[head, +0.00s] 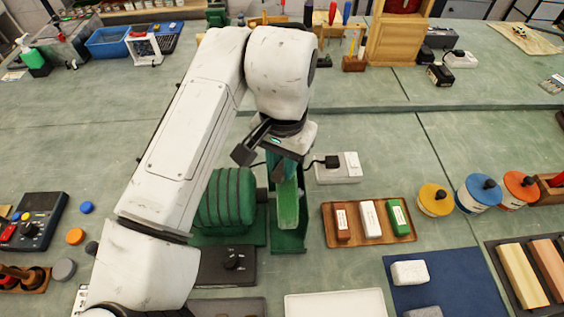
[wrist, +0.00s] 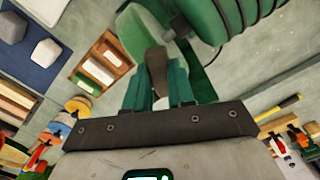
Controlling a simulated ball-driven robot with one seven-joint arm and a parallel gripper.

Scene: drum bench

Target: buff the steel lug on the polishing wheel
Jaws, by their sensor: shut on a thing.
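The polishing wheel (head: 288,206) is a pale green disc seen edge-on at the right end of a ribbed green motor (head: 226,199). In the wrist view the wheel (wrist: 146,34) shows its rounded face at the top middle. My gripper (head: 284,170) is above the wheel, pointing down. In the wrist view my gripper's green fingers (wrist: 157,92) are shut on a brownish-grey piece, the steel lug (wrist: 157,70). The lug's far end overlaps the wheel in the picture; I cannot tell whether they touch. The lug is hidden in the head view.
A wooden tray (head: 331,229) with three blocks is right of the wheel. A white socket strip (head: 343,168) lies behind it. Lidded tins (head: 436,201) and a blue mat (head: 452,278) are farther right.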

